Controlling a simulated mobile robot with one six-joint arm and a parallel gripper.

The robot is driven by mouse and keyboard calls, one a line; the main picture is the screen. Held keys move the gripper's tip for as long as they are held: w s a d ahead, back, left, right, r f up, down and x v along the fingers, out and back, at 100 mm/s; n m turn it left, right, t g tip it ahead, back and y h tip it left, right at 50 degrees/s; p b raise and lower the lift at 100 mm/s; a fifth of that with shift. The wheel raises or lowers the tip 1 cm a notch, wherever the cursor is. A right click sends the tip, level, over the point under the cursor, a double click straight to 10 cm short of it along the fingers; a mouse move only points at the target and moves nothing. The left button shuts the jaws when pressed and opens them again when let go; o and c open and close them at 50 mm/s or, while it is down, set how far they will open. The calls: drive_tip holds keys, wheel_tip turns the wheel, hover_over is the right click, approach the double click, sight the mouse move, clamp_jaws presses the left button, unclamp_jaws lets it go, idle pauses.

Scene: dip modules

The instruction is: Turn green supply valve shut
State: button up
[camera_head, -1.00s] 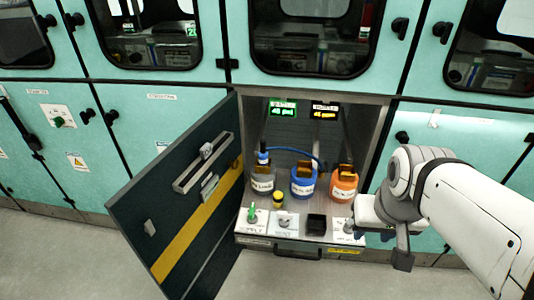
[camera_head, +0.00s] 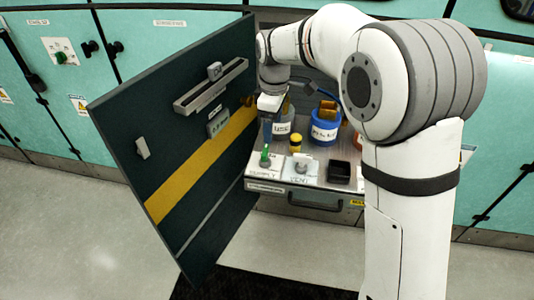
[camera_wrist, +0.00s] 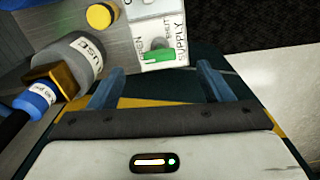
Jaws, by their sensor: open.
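The green supply valve handle (camera_head: 265,157) stands on a white plate labelled SUPPLY at the front left of the pulled-out shelf. In the wrist view the green handle (camera_wrist: 158,56) lies crosswise in the picture, beside OPEN and SHUT lettering. I cannot tell which mark it points to. My gripper (camera_head: 267,130) hangs above and just behind the valve, pointing down. In the wrist view my gripper (camera_wrist: 158,82) has its two blue fingers apart, with nothing between them. The handle is just beyond the fingertips, and I see no contact.
The open dark cabinet door (camera_head: 160,180) stands close on the left of my gripper. A VENT valve plate (camera_head: 300,170), a yellow-capped vial (camera_head: 295,142), a black holder (camera_head: 340,172) and a blue bottle (camera_head: 323,128) are to the right. A grey bottle (camera_wrist: 78,58) is close in the wrist view.

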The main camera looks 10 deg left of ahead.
sight(265, 150)
drive_tip(key=shift+w+a+f+n, duration=0.25)
drive_tip(key=shift+a+f+n, duration=0.25)
drive_tip(key=shift+a+f, duration=0.6)
wheel_tip(265, 150, down, 8)
drive_tip(key=shift+r+b, duration=0.25)
drive_tip(key=shift+b, duration=0.75)
drive_tip(key=shift+c, duration=0.2)
drive_tip(key=c, duration=0.9)
drive_tip(key=shift+c, duration=0.2)
